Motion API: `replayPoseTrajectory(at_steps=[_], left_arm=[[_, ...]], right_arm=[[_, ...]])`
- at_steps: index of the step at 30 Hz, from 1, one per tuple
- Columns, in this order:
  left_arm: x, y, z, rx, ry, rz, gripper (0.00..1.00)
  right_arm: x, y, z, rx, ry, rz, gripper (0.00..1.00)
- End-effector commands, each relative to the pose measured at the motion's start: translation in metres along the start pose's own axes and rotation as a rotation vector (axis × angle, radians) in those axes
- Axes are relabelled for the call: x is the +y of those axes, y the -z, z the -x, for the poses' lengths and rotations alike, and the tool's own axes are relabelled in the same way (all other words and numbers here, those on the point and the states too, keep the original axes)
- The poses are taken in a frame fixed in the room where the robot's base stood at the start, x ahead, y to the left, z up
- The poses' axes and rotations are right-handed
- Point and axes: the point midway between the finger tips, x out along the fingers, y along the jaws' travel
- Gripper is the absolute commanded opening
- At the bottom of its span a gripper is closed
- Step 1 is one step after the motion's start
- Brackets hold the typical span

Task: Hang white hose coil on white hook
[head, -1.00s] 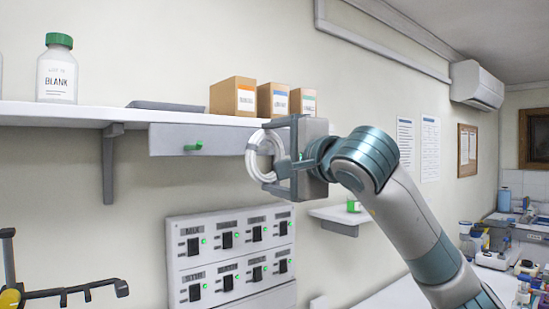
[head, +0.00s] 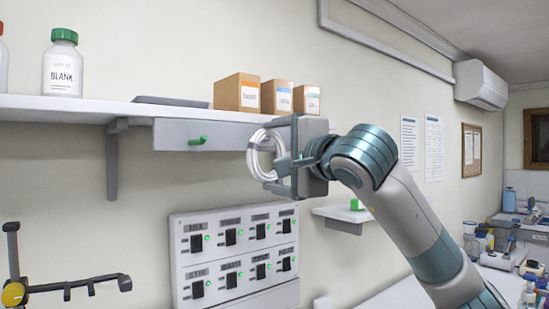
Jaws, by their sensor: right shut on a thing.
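The white hose coil (head: 253,158) hangs in the air in my right gripper (head: 272,155), its loop facing left and partly hidden by the fingers. My right gripper is shut on the coil. Both are in front of the right end of a grey board (head: 170,136) below the shelf. A green hook (head: 197,141) sticks out of this board, left of the coil and apart from it. I see no white hook; the coil and gripper cover the board's right end. Whether the coil touches the board cannot be told. My left gripper is not in view.
The white shelf (head: 60,106) above carries a bottle (head: 62,65) and small cardboard boxes (head: 237,92). A switch panel (head: 235,255) is on the wall below the coil. A dark stand with a pegged bar (head: 70,287) is at lower left. A small shelf (head: 342,213) is at right.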

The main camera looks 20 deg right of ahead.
Motion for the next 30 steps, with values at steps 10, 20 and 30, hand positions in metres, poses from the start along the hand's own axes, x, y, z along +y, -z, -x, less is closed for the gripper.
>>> replayPoseTrajectory(at_steps=[10,20,30], left_arm=[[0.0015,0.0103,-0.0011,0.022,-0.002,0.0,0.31],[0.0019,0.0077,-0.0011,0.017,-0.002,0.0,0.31],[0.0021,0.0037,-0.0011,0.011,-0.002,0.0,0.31]], right_arm=[[0.0004,0.0,-0.0004,0.0,0.001,0.0,0.65],[0.0003,0.0,-0.0003,0.0,0.001,0.0,0.65],[0.0004,-0.0001,-0.0003,0.0,0.001,0.0,1.0]])
